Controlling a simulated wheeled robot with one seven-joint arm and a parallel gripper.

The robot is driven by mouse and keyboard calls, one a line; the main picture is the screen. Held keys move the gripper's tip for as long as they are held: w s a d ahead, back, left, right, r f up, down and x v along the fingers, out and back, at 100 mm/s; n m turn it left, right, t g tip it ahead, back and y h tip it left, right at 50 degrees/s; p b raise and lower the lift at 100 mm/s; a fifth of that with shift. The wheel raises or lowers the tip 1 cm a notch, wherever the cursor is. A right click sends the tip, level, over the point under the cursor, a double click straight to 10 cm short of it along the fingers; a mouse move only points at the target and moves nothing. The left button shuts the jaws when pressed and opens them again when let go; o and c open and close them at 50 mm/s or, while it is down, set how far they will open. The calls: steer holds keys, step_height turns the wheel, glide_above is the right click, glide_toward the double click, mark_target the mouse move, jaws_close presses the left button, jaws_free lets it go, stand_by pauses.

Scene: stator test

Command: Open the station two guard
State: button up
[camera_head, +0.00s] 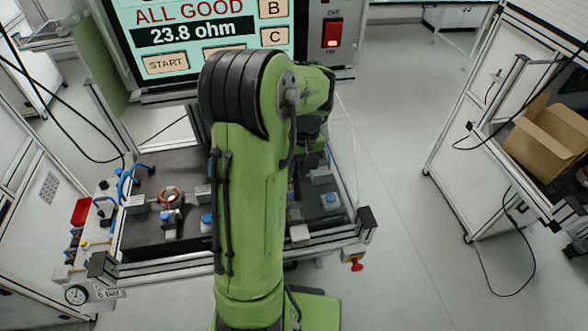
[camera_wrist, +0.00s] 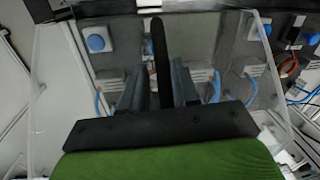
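In the wrist view a clear guard panel (camera_wrist: 225,45) spans most of the picture in front of my gripper. A black upright bar (camera_wrist: 158,45), which looks like its handle, stands between my gripper's fingers (camera_wrist: 160,78). The fingers are apart on either side of the bar; whether they press on it I cannot tell. Grey blocks with blue hoses and a blue round button (camera_wrist: 96,43) show through the panel. In the head view my arm hides the gripper and most of the guard. I cannot tell how far the guard stands open.
A screen (camera_head: 165,38) reading ALL GOOD, 23.8 ohm, and a red switch (camera_head: 333,34) stand behind. A cardboard box (camera_head: 550,138) sits on a right-hand cart. The floor between is clear.

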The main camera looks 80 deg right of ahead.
stand_by(0.4)
step_height(320, 180, up, 16)
steer(key=s+p, duration=0.1)
steer(key=p, duration=0.4)
steer(key=shift+s+d+f, duration=0.15)
steer(key=shift+s+d, duration=0.2)
steer(key=shift+d, duration=0.05)
